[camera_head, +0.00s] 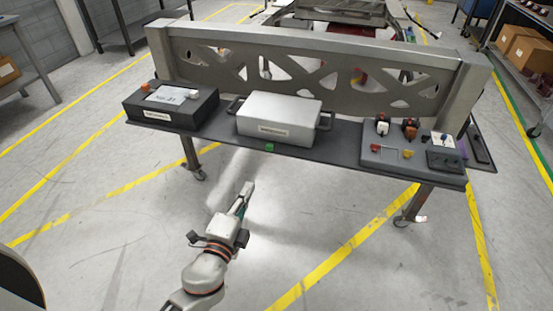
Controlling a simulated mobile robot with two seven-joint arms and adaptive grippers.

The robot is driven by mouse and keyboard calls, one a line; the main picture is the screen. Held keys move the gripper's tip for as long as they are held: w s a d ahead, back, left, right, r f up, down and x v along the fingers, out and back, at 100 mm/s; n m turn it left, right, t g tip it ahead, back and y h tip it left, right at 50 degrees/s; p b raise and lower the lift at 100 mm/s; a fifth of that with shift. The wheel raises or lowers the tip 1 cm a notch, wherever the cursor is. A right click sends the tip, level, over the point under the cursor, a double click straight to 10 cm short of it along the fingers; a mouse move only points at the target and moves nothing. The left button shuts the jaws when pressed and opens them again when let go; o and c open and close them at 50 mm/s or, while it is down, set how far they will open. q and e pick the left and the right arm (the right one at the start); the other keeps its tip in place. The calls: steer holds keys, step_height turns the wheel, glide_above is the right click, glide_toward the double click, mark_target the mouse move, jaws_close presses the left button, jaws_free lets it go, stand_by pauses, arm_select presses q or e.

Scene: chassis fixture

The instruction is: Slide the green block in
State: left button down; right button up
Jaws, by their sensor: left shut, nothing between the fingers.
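A small green block (269,147) sits at the front edge of the dark shelf (345,142), just below the silver case (278,121). My left gripper (247,188) is shut and empty. In the picture it is below and a little left of the green block, apart from it, over the floor in front of the shelf. Whether the block sits in a slot is too small to tell. My right gripper is not in view.
A black box (172,108) stands on the shelf at left. A grey panel (395,158) with connectors stands at right. A metal frame (310,70) rises behind. The floor in front is clear apart from the wheeled legs (402,219).

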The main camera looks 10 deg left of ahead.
arm_select(q)
steer(key=shift+w+d+r, duration=0.15)
steer(key=shift+d+r, duration=0.05)
steer(key=p, duration=0.2)
glide_toward(269, 149)
steer(key=w, duration=0.6)
steer(key=shift+w, duration=0.1)
steer(key=shift+w+f, duration=0.1)
steer(key=shift+w, duration=0.25)
